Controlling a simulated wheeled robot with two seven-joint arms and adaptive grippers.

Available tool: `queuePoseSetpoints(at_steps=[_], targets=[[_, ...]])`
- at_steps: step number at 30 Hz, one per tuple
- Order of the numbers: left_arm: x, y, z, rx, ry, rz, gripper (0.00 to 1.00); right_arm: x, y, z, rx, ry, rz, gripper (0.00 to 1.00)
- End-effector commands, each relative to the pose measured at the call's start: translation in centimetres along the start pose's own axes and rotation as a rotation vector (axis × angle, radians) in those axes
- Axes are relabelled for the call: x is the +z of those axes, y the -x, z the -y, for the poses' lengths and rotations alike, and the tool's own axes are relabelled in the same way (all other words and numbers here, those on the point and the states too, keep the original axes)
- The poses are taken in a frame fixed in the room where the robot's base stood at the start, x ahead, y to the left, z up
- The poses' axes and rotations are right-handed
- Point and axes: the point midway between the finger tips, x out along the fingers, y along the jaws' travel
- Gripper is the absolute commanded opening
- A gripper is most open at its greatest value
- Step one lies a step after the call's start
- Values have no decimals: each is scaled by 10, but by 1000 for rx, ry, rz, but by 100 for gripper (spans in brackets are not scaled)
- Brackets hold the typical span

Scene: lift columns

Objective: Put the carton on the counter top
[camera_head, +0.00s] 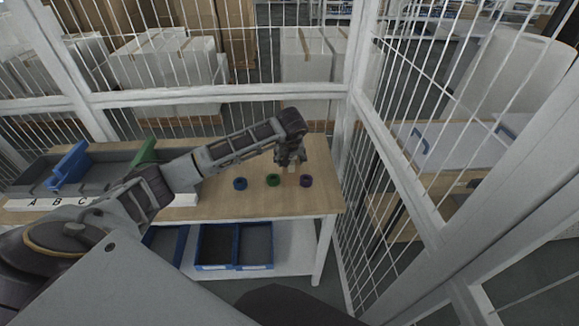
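My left arm reaches in from the left across a wooden table, the counter top (225,207). My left gripper (291,164) points down above its right part, behind the row of rings. A small pale patch shows at its fingertips; I cannot tell whether it is a held thing or part of the gripper. The fingers are too small to judge as open or shut. No carton can be made out on the counter top. Large white boxes (165,62) stand behind the mesh fence. My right gripper is not in view.
Blue (240,184), green (273,180) and purple (306,181) rings lie on the counter top. Grey bins with a label strip (50,203) stand at its left. Blue-rimmed trays (214,266) sit on the shelf below. White mesh fence (352,75) encloses the back and right.

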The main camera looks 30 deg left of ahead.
Motion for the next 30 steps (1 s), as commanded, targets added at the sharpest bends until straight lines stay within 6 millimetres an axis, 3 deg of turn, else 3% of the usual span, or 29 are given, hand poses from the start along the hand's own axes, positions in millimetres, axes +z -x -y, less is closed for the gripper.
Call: queuePoseSetpoints(at_steps=[14,30], targets=[[2,-5,0,2,1,-2,30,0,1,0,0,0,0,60],[16,-39,-1,2,0,-2,30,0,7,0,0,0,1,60]])
